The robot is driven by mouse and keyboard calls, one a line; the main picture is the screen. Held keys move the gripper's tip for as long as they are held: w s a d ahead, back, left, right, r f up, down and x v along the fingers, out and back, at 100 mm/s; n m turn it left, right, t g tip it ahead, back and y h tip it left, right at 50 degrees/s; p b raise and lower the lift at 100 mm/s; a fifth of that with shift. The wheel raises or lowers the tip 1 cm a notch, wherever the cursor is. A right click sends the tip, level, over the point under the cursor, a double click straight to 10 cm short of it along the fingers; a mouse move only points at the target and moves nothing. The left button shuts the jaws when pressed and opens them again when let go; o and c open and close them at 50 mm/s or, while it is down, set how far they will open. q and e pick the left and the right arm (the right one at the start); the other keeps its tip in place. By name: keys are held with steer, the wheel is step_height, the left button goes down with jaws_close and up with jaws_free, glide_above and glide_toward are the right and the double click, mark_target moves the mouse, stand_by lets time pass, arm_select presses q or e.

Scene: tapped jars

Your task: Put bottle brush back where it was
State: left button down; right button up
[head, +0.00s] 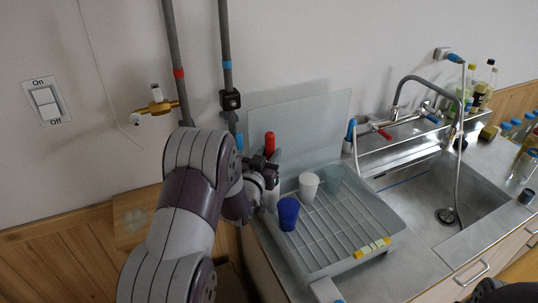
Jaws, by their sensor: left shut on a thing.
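My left gripper (270,167) is at the back left corner of the grey dish rack. It is shut on an upright thing with a red handle (270,142), which I take to be the bottle brush. The red end sticks up above the jaws, in front of the clear splash panel. The gripper and rack wall hide most of the lower part, so I cannot tell whether it touches anything below. A dark part of what looks like my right gripper (508,292) is cut off at the bottom right corner; its fingers do not show.
The dish rack (352,228) holds a blue cup (288,213) and a white cup (309,186) close right of the gripper. The steel sink (425,205) with taps is farther right. Bottles (484,88) stand along the right. Pipes (226,75) run down the wall behind my arm.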

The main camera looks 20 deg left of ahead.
arm_select(q)
steer(key=c, duration=0.8)
jaws_free()
steer(key=s+b, duration=0.2)
steer(key=s, duration=0.9)
steer(key=s+d+f+g, duration=0.4)
steer(key=d+f+g, duration=0.1)
steer(key=f+g, duration=0.2)
steer(key=s+d+f+g, duration=0.1)
steer(key=s+d+g, duration=0.1)
steer(key=s+g, duration=0.2)
steer(key=s+d+f+g+h, duration=0.1)
steer(key=s+d+g, duration=0.2)
steer(key=s, duration=0.7)
steer(key=g, duration=0.2)
steer(key=shift+s+d+f+m+g, duration=0.15)
steer(key=shift+s+d+m+g, duration=0.15)
steer(key=shift+s+m, duration=0.1)
